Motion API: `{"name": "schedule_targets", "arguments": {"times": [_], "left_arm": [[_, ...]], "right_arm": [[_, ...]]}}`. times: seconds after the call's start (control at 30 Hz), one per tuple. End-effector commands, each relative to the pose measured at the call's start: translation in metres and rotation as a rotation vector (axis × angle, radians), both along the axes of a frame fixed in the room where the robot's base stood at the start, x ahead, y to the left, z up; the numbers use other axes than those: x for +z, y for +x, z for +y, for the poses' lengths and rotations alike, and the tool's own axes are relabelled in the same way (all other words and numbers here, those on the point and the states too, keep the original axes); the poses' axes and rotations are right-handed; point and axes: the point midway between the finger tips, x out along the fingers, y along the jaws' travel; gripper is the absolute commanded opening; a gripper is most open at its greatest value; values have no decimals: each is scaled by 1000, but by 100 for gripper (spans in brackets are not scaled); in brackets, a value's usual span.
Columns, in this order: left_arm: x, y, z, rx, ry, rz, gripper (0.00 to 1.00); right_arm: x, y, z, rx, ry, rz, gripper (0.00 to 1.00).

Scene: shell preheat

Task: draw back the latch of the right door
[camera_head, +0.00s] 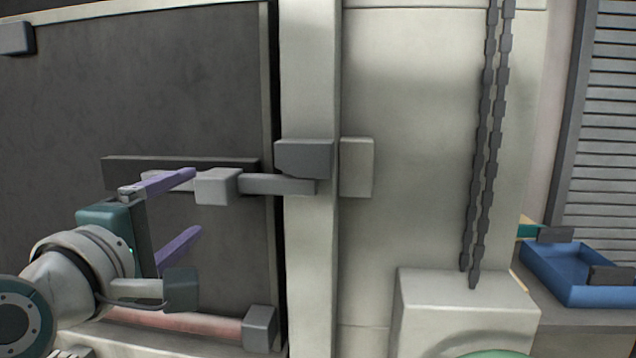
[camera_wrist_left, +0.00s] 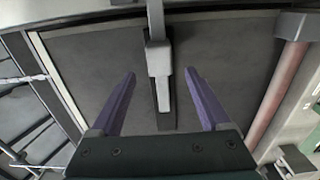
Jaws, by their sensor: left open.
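The latch (camera_head: 216,186) is a light grey block on a sliding bar, on the dark door panel (camera_head: 190,80). Its bolt (camera_head: 270,184) reaches right across the door edge, under a grey keeper (camera_head: 304,158) on the pale post. My left gripper (camera_head: 197,201) has purple fingers that are apart and empty, with the tips just left of the latch block. In the left wrist view the block (camera_wrist_left: 159,58) lies between the lines of the two fingers (camera_wrist_left: 160,75), slightly past their tips, with no contact visible. My right gripper is not in view.
A reddish handle bar (camera_head: 185,322) with a grey bracket (camera_head: 259,325) runs along the door below. Dark chains (camera_head: 482,150) hang at the right above a pale housing (camera_head: 465,295). A blue tray (camera_head: 567,275) stands at the far right.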

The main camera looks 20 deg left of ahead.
Motion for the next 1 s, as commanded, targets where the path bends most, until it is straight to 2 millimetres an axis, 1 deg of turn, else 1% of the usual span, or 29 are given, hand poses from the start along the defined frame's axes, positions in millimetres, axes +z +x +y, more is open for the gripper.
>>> {"name": "schedule_targets", "arguments": {"times": [0.03,0.3,0.4,0.5,0.7,0.93,1.0], "left_arm": [[4,8,2,0,3,-2,80],[3,53,13,-2,3,1,80],[2,66,16,-2,4,1,80],[1,75,18,-2,4,2,80],[1,83,20,-1,5,2,80],[1,83,20,-1,5,2,80],[1,83,20,-1,5,2,72]], "right_arm": [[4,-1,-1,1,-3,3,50],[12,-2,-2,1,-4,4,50],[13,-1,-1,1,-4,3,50],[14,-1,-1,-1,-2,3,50],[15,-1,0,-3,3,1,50],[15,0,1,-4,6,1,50],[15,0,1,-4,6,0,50]]}}
